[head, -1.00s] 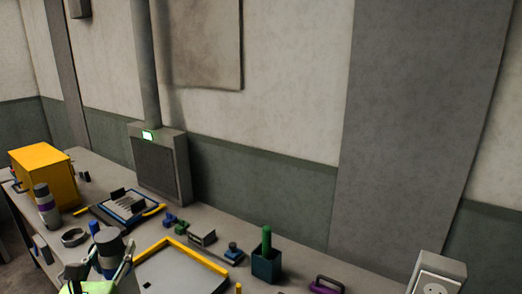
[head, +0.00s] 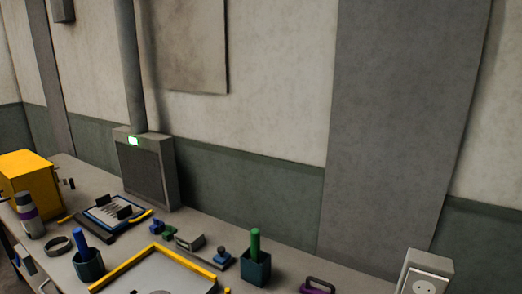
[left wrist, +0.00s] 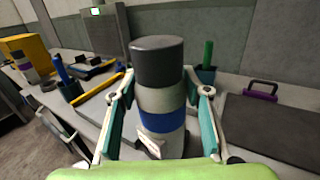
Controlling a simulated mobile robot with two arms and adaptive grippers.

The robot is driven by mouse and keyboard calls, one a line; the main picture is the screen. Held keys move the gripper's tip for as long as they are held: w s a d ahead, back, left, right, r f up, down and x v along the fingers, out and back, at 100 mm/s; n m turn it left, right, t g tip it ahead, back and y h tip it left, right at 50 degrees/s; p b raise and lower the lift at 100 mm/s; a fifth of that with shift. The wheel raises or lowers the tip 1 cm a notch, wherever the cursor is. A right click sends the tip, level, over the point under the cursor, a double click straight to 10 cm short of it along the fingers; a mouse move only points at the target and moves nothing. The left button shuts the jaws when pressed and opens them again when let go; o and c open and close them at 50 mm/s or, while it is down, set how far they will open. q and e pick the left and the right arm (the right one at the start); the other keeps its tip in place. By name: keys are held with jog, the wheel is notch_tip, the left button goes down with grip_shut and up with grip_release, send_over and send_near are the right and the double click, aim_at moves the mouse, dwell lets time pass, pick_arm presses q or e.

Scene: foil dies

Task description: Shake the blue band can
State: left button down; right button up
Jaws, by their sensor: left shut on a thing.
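The blue band can (left wrist: 161,98) is a grey cylinder with a dark grey cap and a blue band round its lower half. It shows large and close in the left wrist view, roughly upright in that picture. My left gripper (left wrist: 163,93) is shut on it, with a finger on each side of its body. A pale label or tag shows low on the can. The can's bottom is hidden by the gripper's green body. Neither the can nor my left gripper shows in the head view. My right gripper is in no view.
A similar can with a purple band (head: 28,214) stands on the bench at left, near a yellow box (head: 28,174). A blue holder (head: 89,267), a yellow-edged tray (head: 185,257), a green-stick holder (head: 255,268) and a purple-handled item (head: 318,289) are along the bench.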

pick_arm(q)
notch_tip(320, 180, down, 7)
jog(key=shift+a+r, duration=0.1)
jog(key=shift+r, duration=0.1)
notch_tip(320, 180, up, 6)
jog(key=r, duration=0.1)
notch_tip(320, 180, down, 7)
jog(key=shift+r, duration=0.1)
jog(key=shift+s+r, duration=0.15)
notch_tip(320, 180, up, 6)
jog(key=shift+f, duration=0.1)
dwell(0.9)
